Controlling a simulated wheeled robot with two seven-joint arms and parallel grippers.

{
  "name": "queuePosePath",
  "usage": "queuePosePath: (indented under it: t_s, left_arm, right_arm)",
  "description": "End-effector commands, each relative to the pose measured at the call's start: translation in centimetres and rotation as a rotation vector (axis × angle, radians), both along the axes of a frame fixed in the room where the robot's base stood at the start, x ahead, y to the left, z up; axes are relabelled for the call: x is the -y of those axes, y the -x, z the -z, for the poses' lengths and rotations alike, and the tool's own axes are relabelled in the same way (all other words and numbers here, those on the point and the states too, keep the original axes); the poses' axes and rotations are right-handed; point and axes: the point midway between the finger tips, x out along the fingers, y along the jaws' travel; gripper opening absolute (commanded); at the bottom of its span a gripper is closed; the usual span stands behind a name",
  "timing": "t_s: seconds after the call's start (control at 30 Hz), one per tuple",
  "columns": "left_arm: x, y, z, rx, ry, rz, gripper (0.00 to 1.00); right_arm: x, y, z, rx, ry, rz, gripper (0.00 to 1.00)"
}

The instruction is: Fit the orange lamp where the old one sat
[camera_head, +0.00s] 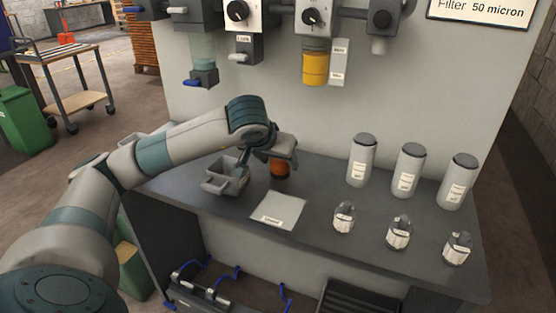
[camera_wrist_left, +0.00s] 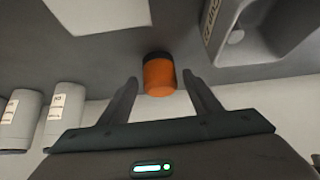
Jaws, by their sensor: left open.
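The orange lamp (camera_head: 281,170), a short orange cylinder with a dark band at one end, stands on the dark grey bench near the wall; the gripper partly covers it in the head view. In the left wrist view the lamp (camera_wrist_left: 159,78) shows between the fingertips. My left gripper (camera_wrist_left: 160,82) is open, one finger on each side of the lamp, with visible gaps. In the head view this gripper (camera_head: 262,165) is at the lamp, its fingers hard to make out. I cannot tell which spot held an old lamp. My right gripper is not in view.
A grey bin (camera_head: 213,186) stands left of the lamp. A pale labelled plate (camera_head: 279,211) lies in front. Tall white canisters (camera_head: 408,170) and small clear-and-grey units (camera_head: 398,233) stand to the right. Wall-mounted units, one with a yellow bowl (camera_head: 315,68), hang above the bench.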

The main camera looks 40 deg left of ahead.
Motion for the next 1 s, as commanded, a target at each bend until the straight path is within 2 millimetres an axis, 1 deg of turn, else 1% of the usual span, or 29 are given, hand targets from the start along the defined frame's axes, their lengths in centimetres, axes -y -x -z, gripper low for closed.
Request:
queuePosePath:
  t_s: [0.17, 0.27, 0.37, 0.6, 0.8, 1.0]
  left_arm:
    - [0.0, 0.2, -0.5, 0.001, 0.0, 0.0, 0.58]
    - [0.2, 0.7, -1.3, 0.003, -0.001, 0.001, 0.58]
    - [0.4, 1.5, -2.3, 0.003, 0.0, 0.001, 0.58]
    - [1.1, 4.0, -5.7, 0.006, -0.001, 0.001, 0.58]
    - [1.6, 6.0, -8.1, 0.003, 0.001, 0.001, 0.58]
    - [1.9, 7.0, -9.4, 0.002, 0.0, 0.001, 0.58]
  right_arm:
    - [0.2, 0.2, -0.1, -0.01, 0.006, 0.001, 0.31]
    - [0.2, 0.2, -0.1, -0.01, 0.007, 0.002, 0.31]
    - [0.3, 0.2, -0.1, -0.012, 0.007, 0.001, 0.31]
    - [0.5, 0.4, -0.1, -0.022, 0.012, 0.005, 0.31]
    - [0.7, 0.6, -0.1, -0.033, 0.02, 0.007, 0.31]
    - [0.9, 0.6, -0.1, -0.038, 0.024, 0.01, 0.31]
